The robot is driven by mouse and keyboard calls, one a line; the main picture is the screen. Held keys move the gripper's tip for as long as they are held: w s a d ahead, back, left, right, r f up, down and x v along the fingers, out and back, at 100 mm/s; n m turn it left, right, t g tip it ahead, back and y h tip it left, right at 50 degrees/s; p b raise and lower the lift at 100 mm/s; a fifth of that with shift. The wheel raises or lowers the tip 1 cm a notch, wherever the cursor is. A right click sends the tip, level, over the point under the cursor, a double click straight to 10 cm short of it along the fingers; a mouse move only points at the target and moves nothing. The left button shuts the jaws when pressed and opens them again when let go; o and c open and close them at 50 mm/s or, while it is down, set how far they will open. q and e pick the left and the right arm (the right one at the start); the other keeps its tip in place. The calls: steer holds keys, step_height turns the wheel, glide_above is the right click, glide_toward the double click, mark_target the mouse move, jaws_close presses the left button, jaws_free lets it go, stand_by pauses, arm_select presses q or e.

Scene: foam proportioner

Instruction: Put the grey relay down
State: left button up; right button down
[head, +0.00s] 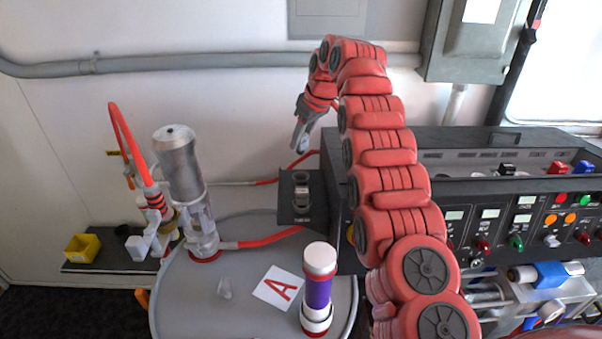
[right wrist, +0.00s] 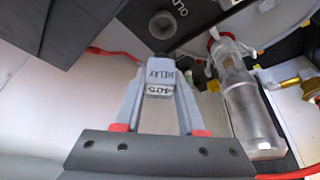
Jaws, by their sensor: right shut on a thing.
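The grey relay (right wrist: 160,78), a small block marked RELAY and 405, sits between the fingertips of my right gripper (right wrist: 160,90) in the right wrist view. The gripper is shut on it. In the head view my right gripper (head: 301,138) hangs at the end of the red arm, pointing down above a small black bracket (head: 287,213) with an upright grey cylindrical fitting (head: 301,192). There I cannot make out the relay apart from the fingers. In the right wrist view a round grey socket (right wrist: 163,24) on a dark plate lies beyond the relay, apart from it. My left gripper is not in view.
A round grey table (head: 200,300) holds a silver cylinder (head: 181,165), a card with a red A (head: 278,288) and a purple-and-white cylinder (head: 318,290). A black control panel (head: 500,200) stands right. A yellow bin (head: 82,247) sits on a shelf at left.

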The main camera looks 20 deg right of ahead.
mark_target(304, 149)
step_height(304, 149, down, 6)
steer(key=b, duration=0.4)
steer(key=shift+a+r, duration=0.1)
steer(key=shift+f+b, duration=0.7)
steer(key=shift+b, duration=0.05)
steer(key=shift+r+p, duration=0.15)
steer(key=shift+p, duration=0.6)
steer(key=shift+f, duration=0.9)
steer(key=shift+f, duration=0.15)
steer(key=c, duration=0.5)
jaws_free()
